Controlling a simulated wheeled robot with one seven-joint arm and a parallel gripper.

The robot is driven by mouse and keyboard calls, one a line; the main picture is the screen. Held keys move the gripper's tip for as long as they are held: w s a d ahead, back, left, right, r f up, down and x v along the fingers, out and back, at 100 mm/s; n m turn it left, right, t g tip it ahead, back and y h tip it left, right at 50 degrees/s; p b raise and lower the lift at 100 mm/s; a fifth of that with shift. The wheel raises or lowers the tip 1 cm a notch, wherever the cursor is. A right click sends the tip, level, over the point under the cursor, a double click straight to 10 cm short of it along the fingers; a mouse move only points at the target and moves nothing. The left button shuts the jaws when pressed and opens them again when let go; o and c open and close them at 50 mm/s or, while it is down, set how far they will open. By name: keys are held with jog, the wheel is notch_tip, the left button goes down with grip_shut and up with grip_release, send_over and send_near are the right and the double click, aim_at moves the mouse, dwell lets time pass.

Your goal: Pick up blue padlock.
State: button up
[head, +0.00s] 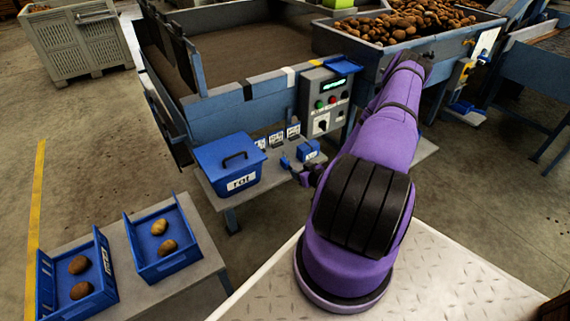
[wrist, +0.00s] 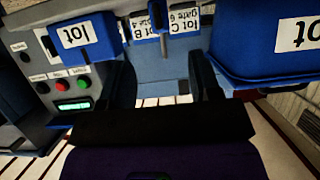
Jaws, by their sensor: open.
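My gripper (head: 300,170) is open, low over the front of the grey shelf. In the wrist view its two dark fingers (wrist: 162,88) stand apart with nothing gripped between them. I cannot clearly make out a padlock shape. A small blue block (head: 309,151) with a white label stands beside the gripper, under the control panel; it shows at the upper left of the wrist view (wrist: 100,52), outside the fingers.
A lidded blue bin (head: 225,172) stands left of my gripper, close to one finger. Small lot cards (head: 277,139) stand behind. The control panel (head: 325,102) rises behind the block. Blue trays (head: 160,245) with potatoes sit on the lower left bench.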

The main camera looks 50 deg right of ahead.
aim_at(290, 166)
jog(key=x, duration=1)
jog(key=shift+w+f, duration=0.2)
jog(key=shift+w, duration=0.05)
jog(key=shift+c, duration=0.4)
jog(key=c, duration=0.9)
